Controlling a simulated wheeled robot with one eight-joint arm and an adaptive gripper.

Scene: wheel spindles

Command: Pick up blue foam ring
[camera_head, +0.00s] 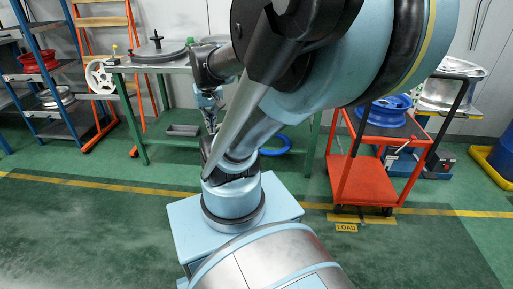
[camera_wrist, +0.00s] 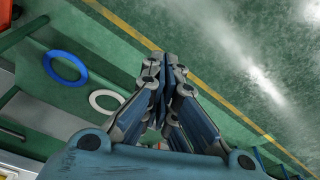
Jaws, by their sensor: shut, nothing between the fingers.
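In the head view my gripper (camera_head: 211,128) hangs in front of the green table, to the left of the ring.
A white ring (camera_wrist: 93,94) lies near the blue one in the wrist view. A green-legged table (camera_head: 145,133) stands at the back left. A red cart (camera_head: 371,180) carrying a blue wheel (camera_head: 385,112) stands to the right. Open floor (camera_head: 90,235) lies at the front left.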

